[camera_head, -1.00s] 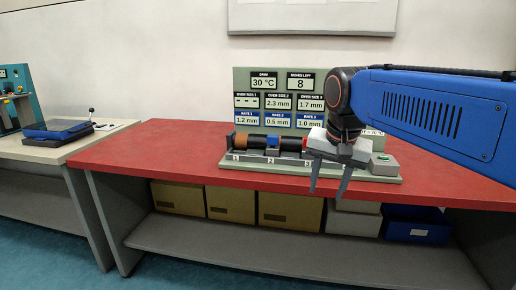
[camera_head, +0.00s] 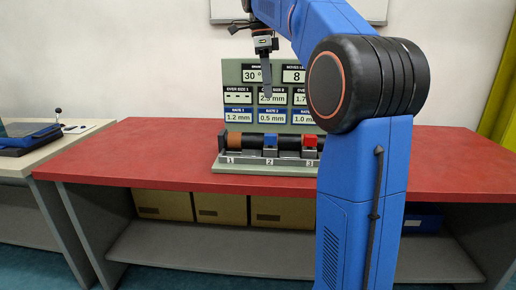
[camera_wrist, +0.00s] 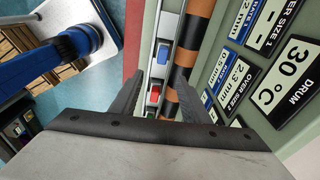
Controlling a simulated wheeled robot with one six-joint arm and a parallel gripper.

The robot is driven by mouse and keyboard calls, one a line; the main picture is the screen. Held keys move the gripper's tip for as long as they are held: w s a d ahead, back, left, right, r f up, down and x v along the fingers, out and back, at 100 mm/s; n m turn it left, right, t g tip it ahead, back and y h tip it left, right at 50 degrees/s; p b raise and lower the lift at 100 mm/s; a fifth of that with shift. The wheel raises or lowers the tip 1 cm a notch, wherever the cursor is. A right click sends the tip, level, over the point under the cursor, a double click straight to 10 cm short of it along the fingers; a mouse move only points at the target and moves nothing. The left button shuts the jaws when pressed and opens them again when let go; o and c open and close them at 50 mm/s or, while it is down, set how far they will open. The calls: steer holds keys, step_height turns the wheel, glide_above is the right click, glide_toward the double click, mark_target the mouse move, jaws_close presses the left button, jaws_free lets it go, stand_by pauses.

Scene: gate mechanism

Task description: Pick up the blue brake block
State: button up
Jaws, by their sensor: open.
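A red block (camera_head: 310,141) sits right of the blue one, above the number 3. The display panel (camera_head: 245,99) stands behind the drum. My arm hides the mechanism's right end. The red bench top (camera_head: 130,160) is clear to the left.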

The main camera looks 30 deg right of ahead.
mark_target(270, 134)
steer(key=shift+m, duration=0.3)
steer(key=f, duration=0.5)
steer(key=d+f, duration=0.1)
steer(key=f, duration=1.1)
steer(key=shift+s+d, duration=0.1)
steer(key=shift+d, duration=0.1)
jaws_close()
